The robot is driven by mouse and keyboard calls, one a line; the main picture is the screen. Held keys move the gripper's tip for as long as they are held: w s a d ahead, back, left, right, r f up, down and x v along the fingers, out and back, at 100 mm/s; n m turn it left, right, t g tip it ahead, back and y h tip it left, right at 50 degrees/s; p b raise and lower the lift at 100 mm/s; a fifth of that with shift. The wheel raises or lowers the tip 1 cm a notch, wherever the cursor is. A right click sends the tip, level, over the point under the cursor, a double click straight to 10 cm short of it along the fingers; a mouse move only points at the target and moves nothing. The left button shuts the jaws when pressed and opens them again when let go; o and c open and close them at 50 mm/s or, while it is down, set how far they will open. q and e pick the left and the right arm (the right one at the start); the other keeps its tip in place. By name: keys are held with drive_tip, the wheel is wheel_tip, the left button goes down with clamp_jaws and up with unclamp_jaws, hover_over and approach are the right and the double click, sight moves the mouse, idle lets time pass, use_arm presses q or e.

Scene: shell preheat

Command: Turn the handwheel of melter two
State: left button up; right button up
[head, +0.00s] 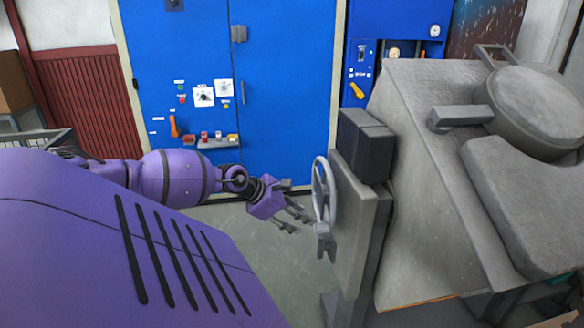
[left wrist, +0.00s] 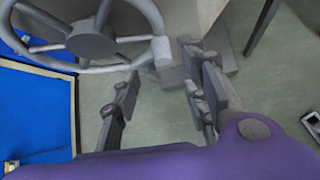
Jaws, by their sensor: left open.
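A grey handwheel (head: 323,190) is mounted on the side of the large grey machine (head: 420,150), facing left, with a handle block (head: 324,239) at its lower rim. My left gripper (head: 297,214) is just left of the wheel in the head view, open and empty. In the left wrist view the wheel (left wrist: 92,42) fills the upper left, showing its hub, spokes and rim. The open fingers (left wrist: 160,98) point toward the lower rim and handle block (left wrist: 164,54), apart from them as far as I can tell. My right gripper is not in view.
Blue cabinet doors (head: 290,100) with switches and an orange lever (head: 174,126) stand behind my left arm. A round lid (head: 535,98) tops the grey machine. Bare floor (head: 270,255) lies below my left gripper.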

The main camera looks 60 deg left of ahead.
use_arm(q)
drive_tip(key=shift+v, duration=1.25)
